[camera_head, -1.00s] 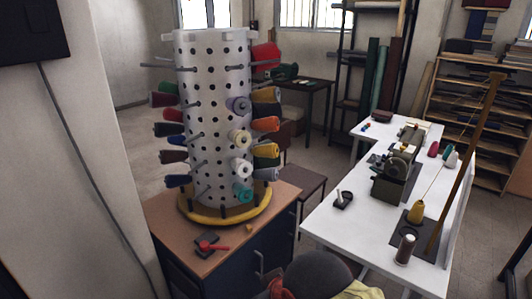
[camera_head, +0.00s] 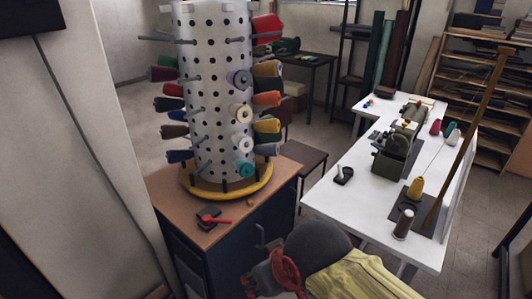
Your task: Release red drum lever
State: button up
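The red lever (camera_head: 215,219) lies on a small black base on the brown cabinet top (camera_head: 255,221), in front of the drum. The drum is a tall white perforated cylinder (camera_head: 215,85) with pegs holding thread spools, standing on a round yellow base (camera_head: 228,191). The end of my arm shows at the bottom edge, with a dark grey rounded part, a red part and yellow cloth-like covering. My gripper (camera_head: 265,284) seems to be at its left end, below and right of the lever and apart from it. Its fingers are not clear.
A brown stool (camera_head: 298,166) stands between cabinet and table. A wall (camera_head: 75,150) borders the cabinet on the left.

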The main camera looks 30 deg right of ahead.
aim_at(207, 221)
jog(key=i+l, duration=0.6)
jog(key=i, duration=0.15)
jog(key=i+j+u, duration=0.05)
